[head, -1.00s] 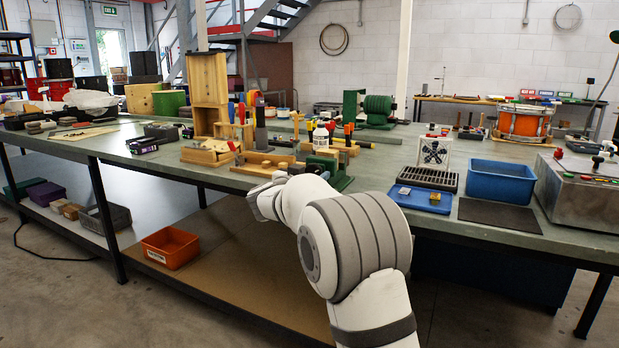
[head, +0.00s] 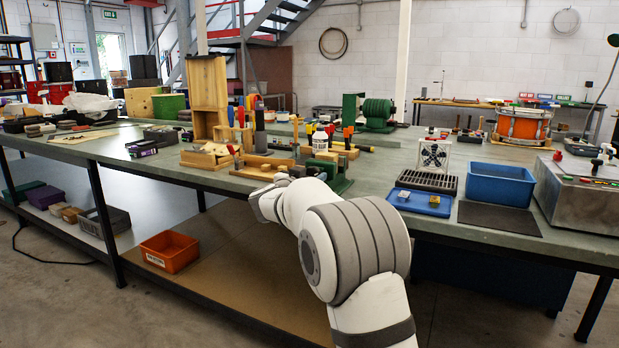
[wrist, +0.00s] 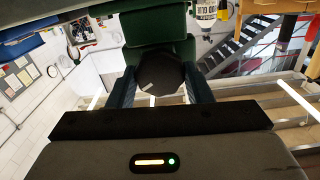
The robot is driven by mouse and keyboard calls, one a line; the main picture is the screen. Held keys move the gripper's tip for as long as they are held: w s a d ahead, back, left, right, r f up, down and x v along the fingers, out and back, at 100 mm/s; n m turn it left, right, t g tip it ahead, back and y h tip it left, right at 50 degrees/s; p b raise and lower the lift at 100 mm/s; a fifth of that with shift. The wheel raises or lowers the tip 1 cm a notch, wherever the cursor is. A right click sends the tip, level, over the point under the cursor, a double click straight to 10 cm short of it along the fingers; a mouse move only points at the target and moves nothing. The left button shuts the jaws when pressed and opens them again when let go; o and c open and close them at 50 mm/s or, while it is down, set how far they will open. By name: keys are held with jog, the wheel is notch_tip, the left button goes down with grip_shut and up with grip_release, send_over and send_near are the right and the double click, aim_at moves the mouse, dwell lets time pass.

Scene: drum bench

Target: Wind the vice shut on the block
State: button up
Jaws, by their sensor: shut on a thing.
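The green vice (head: 337,178) stands near the front edge of the bench, partly hidden behind my arm. In the wrist view its green body (wrist: 158,32) fills the top middle. A dark round handle part (wrist: 160,72) of the vice sits between the two fingers of my gripper (wrist: 161,90), which is shut on it. In the head view my wrist hides the fingers and the handle. A pale wooden block (head: 327,157) shows at the top of the vice; I cannot tell how close the jaws are to it.
Wooden fixtures (head: 208,155), a white bottle (head: 320,139) and several tools crowd the bench left of and behind the vice. To the right are a blue tray (head: 420,203), a black rack (head: 427,181) and a blue bin (head: 500,184). An orange bin (head: 169,251) sits on the lower shelf.

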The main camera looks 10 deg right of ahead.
jog(key=shift+m, duration=0.3)
jog(key=m, duration=1.2)
jog(key=shift+f+m+b, duration=0.25)
jog(key=shift+m+b, duration=0.05)
jog(key=shift+b, duration=0.1)
jog(key=m+b, duration=0.2)
jog(key=m, duration=0.2)
jog(key=shift+f, duration=0.2)
jog(key=m+b, duration=0.3)
jog(key=m, duration=0.2)
jog(key=shift+f+m+b, duration=0.1)
jog(key=shift+m+b, duration=0.3)
jog(key=shift+a+m+b, duration=0.15)
jog(key=shift+m+b, duration=1.75)
jog(key=shift+m, duration=4.4)
